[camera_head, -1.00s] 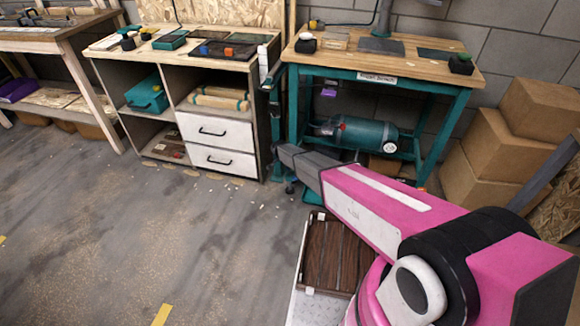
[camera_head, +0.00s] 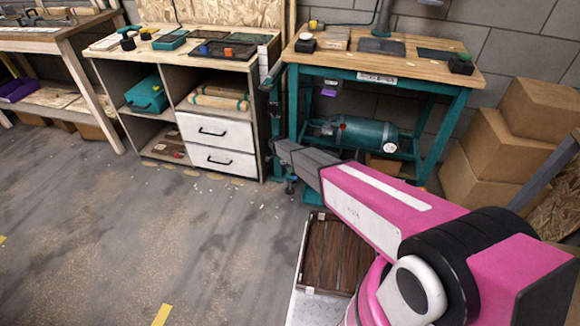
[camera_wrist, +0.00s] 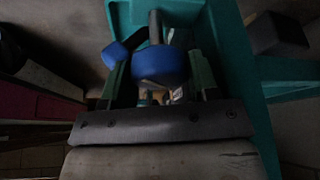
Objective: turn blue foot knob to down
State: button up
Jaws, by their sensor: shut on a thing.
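The blue foot knob (camera_wrist: 160,65) shows in the wrist view between the two fingers of my gripper (camera_wrist: 158,80). My gripper is shut on it. A second blue part (camera_wrist: 122,48) sits just to its left, and a grey rod (camera_wrist: 155,25) rises above it. In the head view my arm's dark grey end (camera_head: 285,152) reaches to the left front leg of the teal workbench (camera_head: 440,140). My fingers and the knob cannot be made out there.
A cabinet (camera_head: 165,75) with white drawers stands left of the bench. A teal tank (camera_head: 355,132) lies on the bench's lower shelf. Cardboard boxes (camera_head: 500,150) are stacked at the right. The floor (camera_head: 130,250) at the left is clear.

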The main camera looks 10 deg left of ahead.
dwell(0.3)
jog(key=o, duration=0.6)
jog(key=v, duration=1)
jog(key=shift+r, duration=0.35)
jog(key=shift+o, duration=0.3)
jog(key=shift+a, duration=0.15)
